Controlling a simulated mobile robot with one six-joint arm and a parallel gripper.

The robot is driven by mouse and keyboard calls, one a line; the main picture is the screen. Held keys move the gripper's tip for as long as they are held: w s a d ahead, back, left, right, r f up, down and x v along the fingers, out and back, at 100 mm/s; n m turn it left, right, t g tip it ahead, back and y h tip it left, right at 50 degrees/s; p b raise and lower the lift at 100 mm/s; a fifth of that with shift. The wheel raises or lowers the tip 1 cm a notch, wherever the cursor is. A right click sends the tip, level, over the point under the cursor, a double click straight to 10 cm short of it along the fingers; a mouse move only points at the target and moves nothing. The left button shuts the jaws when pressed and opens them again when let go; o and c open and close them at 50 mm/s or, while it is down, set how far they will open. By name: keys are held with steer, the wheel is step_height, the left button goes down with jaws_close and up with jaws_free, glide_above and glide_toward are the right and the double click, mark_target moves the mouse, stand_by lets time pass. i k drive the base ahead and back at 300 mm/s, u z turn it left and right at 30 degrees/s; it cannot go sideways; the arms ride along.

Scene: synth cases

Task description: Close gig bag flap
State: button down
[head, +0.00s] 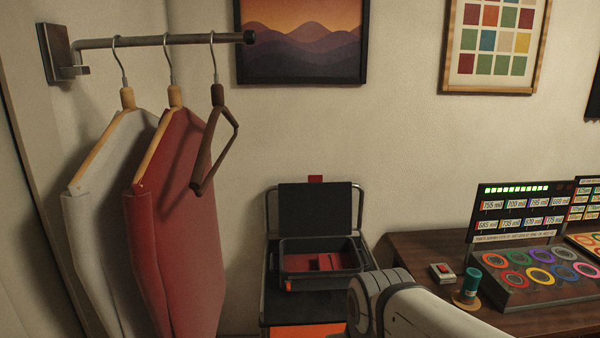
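A dark open case (288,275), which looks like the gig bag, has a red interior with small dark parts in it. Its dark flap (315,208) stands upright behind the opening, so the bag is open. A small red tab (316,179) shows above the flap's top edge. Part of my pale arm reaches in from the lower right, in front of the bag's right side in the picture. My gripper is not in view, so its state and its distance from the flap are hidden.
The bag rests on a metal-framed stand (268,290) with an orange panel below. Left, a white garment (95,230) and a red garment (180,230) hang near an empty hanger (228,115). Right, a wooden table (425,248) holds a console (520,290), a red-switch box (442,272) and a teal spool (472,284).

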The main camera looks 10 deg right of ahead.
mark_target(315, 208)
steer(key=z, duration=0.1)
steer(key=i, duration=1)
steer(key=z, duration=0.05)
